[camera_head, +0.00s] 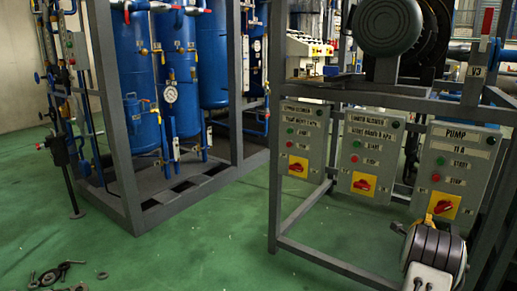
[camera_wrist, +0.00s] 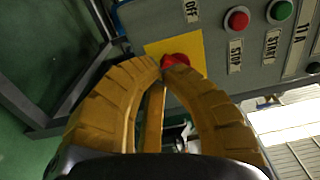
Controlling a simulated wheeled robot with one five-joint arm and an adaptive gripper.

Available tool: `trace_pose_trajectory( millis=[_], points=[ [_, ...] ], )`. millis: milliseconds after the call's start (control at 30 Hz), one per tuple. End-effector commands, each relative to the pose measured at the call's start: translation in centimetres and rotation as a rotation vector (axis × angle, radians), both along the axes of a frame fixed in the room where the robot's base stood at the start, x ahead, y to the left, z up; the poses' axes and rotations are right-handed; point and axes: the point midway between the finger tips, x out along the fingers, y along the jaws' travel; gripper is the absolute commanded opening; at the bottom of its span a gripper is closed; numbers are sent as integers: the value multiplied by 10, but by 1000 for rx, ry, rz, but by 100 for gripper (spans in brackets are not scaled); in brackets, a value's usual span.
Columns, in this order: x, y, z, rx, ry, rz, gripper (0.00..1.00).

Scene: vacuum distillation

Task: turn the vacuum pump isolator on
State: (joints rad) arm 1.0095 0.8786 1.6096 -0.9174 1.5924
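The pump isolator (camera_head: 442,207) is a red rotary knob on a yellow plate, low on the grey PUMP 11 A box (camera_head: 461,160). In the wrist view the red knob (camera_wrist: 178,60) is just beyond my fingertips, partly covered by them, on the yellow plate (camera_wrist: 185,47). My gripper (camera_head: 429,219) is in front of the plate's lower part. In the wrist view its two yellow-brown ribbed fingers (camera_wrist: 165,66) arch inward and come together at the tips. Whether they touch or pinch the knob cannot be told. The knob's exact angle is partly hidden.
Two similar boxes (camera_head: 302,139) (camera_head: 372,152) with red knobs stand to the left on the same grey frame (camera_head: 275,190). A motor (camera_head: 388,25) sits above. Blue tanks (camera_head: 138,75) stand behind. Green floor (camera_head: 205,240) is clear at centre, with small loose parts (camera_head: 55,275) lower left.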

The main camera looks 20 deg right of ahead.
Motion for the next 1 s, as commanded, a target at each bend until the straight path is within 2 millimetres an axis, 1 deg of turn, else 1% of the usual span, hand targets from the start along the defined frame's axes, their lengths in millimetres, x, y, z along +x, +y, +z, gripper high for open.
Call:
trace_pose_trajectory(
  millis=[167, 600, 800, 1000],
  points=[
    [5, -10, -1, -14, 21, -1, 0],
    [28, -44, -1, -12, 19, 0, 0],
    [34, -53, -1, -13, 18, 0, 0],
    [36, -57, -1, -12, 19, 0, 0]
  ],
)
